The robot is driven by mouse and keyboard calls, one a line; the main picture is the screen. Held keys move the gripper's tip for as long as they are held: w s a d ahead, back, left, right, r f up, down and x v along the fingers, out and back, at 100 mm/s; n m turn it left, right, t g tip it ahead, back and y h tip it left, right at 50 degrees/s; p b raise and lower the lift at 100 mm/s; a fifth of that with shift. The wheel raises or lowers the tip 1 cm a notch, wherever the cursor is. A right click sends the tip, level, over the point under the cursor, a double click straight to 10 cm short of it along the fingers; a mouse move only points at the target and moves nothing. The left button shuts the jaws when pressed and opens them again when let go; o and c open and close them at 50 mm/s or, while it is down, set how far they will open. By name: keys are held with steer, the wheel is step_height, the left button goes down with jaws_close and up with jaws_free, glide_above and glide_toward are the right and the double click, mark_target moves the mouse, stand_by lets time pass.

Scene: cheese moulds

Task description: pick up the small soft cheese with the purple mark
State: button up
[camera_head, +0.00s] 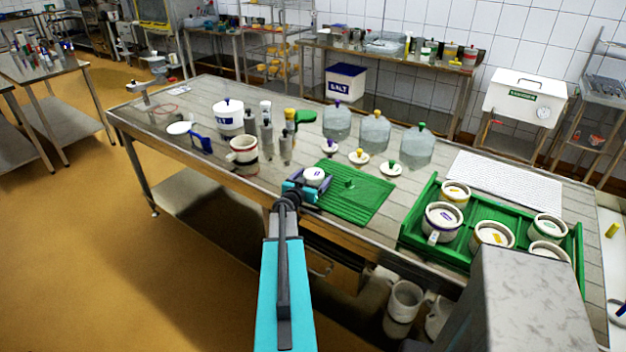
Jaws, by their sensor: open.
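A small white round cheese (314,174) with a small purple mark on top sits at the left end of the green ribbed mat (365,208). My gripper (309,183) is open, low over the table at the near side of this cheese. Its dark jaws appear to lie to the left and right of the cheese. I cannot tell whether they touch it, and its lower part is hidden by the gripper.
A green tray (407,232) with several white moulds stands to the right. Several clear domes (375,134) stand behind the mat, with small white dishes with coloured knobs (359,157) before them. A white pot (243,152) and bottles (267,135) stand left.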

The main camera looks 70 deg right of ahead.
mark_target(314, 173)
steer(key=c, duration=0.9)
steer(key=shift+r, duration=0.1)
steer(key=shift+r, duration=4.95)
